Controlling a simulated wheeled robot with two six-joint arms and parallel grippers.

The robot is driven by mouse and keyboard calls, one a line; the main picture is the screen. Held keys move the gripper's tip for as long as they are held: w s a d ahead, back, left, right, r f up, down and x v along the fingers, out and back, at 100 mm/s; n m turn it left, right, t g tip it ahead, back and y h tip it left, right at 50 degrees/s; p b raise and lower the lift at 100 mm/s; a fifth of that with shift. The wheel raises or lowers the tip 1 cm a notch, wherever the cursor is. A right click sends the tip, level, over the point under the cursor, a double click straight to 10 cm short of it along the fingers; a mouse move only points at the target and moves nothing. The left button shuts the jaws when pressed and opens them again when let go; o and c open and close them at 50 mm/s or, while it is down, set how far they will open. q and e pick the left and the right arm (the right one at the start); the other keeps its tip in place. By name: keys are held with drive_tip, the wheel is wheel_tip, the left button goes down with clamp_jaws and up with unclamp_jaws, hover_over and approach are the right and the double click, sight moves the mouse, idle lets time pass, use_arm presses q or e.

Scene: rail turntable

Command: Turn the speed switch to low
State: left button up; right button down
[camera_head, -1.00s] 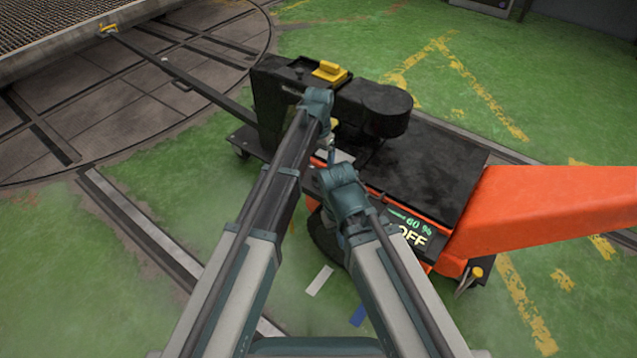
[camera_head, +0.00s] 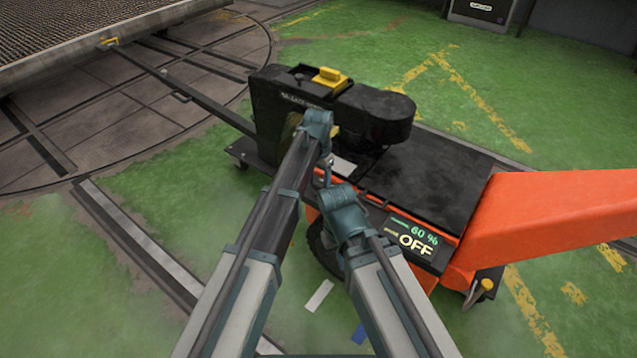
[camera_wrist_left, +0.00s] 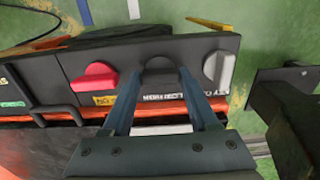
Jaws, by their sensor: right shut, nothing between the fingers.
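The speed switch (camera_wrist_left: 160,72) is a black knob in the middle of a dark panel in the left wrist view, with a partly hidden label reading LOW and HIGH below it. My left gripper (camera_wrist_left: 160,78) is open, its two blue fingers on either side of this knob. Whether they touch it I cannot tell. In the head view, my left wrist (camera_head: 318,124) is at the near side of the black and orange machine and hides the panel.
In the left wrist view, a red knob (camera_wrist_left: 93,78) is left of the switch and a grey knob (camera_wrist_left: 219,68) right. In the head view, a display (camera_head: 412,238) reads 60 % and OFF. An orange beam (camera_head: 560,215) extends right. A black bar (camera_head: 185,85) reaches left.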

use_arm(q)
drive_tip(key=c, duration=0.6)
drive_tip(key=n, duration=1.4)
drive_tip(key=shift+n, duration=1.9)
